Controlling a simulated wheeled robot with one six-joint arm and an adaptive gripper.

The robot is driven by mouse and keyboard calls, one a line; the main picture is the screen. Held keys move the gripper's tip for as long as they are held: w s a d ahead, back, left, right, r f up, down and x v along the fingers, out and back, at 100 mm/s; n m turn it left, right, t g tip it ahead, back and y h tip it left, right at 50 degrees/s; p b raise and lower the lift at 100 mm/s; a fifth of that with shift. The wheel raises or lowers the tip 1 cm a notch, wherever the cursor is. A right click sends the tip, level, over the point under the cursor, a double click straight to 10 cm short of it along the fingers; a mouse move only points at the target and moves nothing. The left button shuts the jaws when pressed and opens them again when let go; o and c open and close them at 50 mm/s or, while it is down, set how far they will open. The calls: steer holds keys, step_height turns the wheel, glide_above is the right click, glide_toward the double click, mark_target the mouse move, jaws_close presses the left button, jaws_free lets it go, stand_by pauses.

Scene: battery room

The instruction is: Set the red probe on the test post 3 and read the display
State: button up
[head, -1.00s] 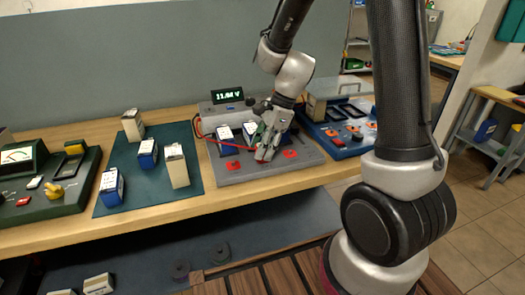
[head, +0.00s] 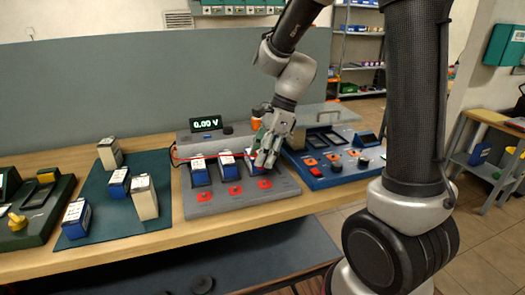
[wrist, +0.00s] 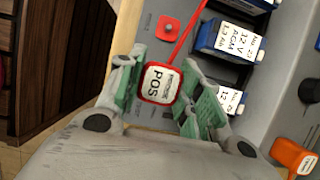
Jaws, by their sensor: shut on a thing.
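My gripper (head: 266,162) is shut on the red probe (wrist: 160,83), whose white face reads "POS" in the wrist view. A red cable (head: 212,155) runs to it from the left. The gripper is over the right-hand end of the grey test station (head: 211,208), in front of the rightmost battery, which it partly covers. Three red test posts line the station's front: left (head: 200,196), middle (head: 235,190), right (head: 264,184). One post (wrist: 168,28) shows beyond the probe in the wrist view. The probe's tip is hidden. The display (head: 206,124) reads 0.00 V.
Blue-and-white batteries (head: 199,172) stand on the station behind the posts. A green mat (head: 103,233) with several batteries lies to the left. A blue device (head: 318,180) stands close on the right. An orange object (wrist: 292,157) is near the gripper in the wrist view.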

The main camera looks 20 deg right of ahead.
steer(key=shift+d+f, duration=0.2)
steer(key=shift+d, duration=0.05)
steer(key=shift+w+f, duration=0.1)
steer(key=shift+f, duration=2.65)
steer(key=shift+f, duration=0.65)
steer(key=o, duration=0.8)
steer(key=shift+r, duration=0.1)
steer(key=v, duration=1.1)
